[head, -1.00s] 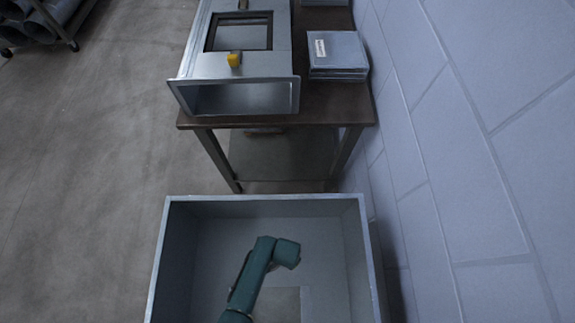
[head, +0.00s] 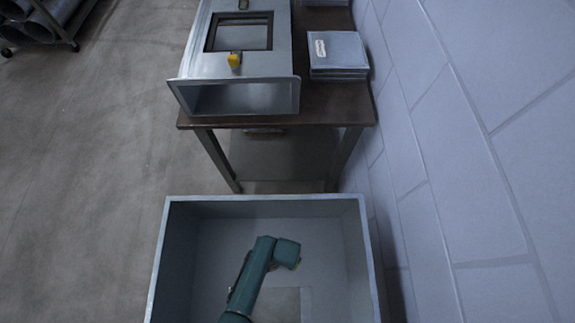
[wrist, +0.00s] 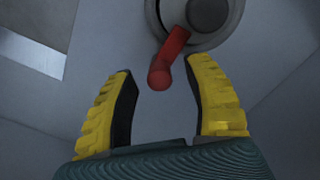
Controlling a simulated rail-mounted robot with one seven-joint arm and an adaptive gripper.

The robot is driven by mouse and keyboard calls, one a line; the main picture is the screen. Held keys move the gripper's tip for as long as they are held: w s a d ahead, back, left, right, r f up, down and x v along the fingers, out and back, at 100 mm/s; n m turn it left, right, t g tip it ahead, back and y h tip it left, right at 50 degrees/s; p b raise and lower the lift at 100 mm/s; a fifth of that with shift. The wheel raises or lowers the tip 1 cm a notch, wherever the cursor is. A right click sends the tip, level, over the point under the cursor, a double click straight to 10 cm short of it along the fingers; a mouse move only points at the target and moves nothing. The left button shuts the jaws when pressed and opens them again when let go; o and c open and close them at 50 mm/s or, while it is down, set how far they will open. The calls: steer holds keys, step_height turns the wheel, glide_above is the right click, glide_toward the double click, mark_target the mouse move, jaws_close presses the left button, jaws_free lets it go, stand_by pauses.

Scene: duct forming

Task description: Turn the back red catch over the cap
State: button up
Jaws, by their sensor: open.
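The red catch (wrist: 166,64) shows in the wrist view at the top centre, a short red lever with a rounded end toward my gripper. It stands against a round grey fitting with a dark grey knob (wrist: 208,12), cut off by the top edge; I cannot tell which part is the cap. My gripper (wrist: 160,85) has its yellow fingers spread. The red end lies between the fingertips in the picture, with a gap on each side. Whether this is the back catch cannot be told. In the head view no red catch shows, and my gripper is not distinct there.
A large open grey duct box (head: 262,199) surrounds my arm in the head view. Beyond it, a table (head: 340,110) bears a duct with a square opening, a yellow block (head: 234,60) and a stack of grey panels (head: 338,50). A block wall (head: 480,150) runs along the right.

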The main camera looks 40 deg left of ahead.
step_height(320, 180, up, 11)
steer(key=shift+r, duration=0.2)
stand_by(0.5)
